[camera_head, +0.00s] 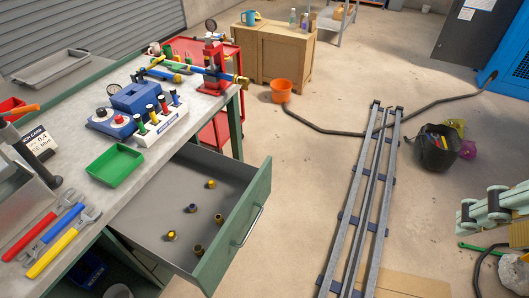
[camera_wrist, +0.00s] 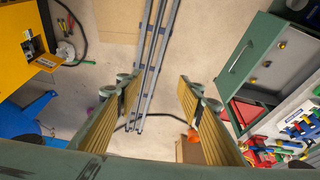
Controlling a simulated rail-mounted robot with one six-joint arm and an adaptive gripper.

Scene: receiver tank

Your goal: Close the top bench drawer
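The top bench drawer (camera_head: 232,230) is pulled well out from the green workbench (camera_head: 72,150). Its green front has a pale bar handle (camera_head: 248,226), and several small brass-coloured fittings lie inside. In the wrist view the open drawer (camera_wrist: 244,52) is at the upper right, with its handle facing left. My gripper (camera_wrist: 160,92) is open and empty, its two ribbed fingers wide apart over the floor, to the left of the drawer. Part of it shows at the right edge of the head view (camera_head: 492,207), well apart from the drawer.
Metal rails (camera_head: 362,200) run along the floor to the right of the drawer. An orange bucket (camera_head: 281,91) stands by a wooden cabinet (camera_head: 285,52). A black hose and a dark bin (camera_head: 438,150) lie beyond the rails. The floor between drawer and rails is clear.

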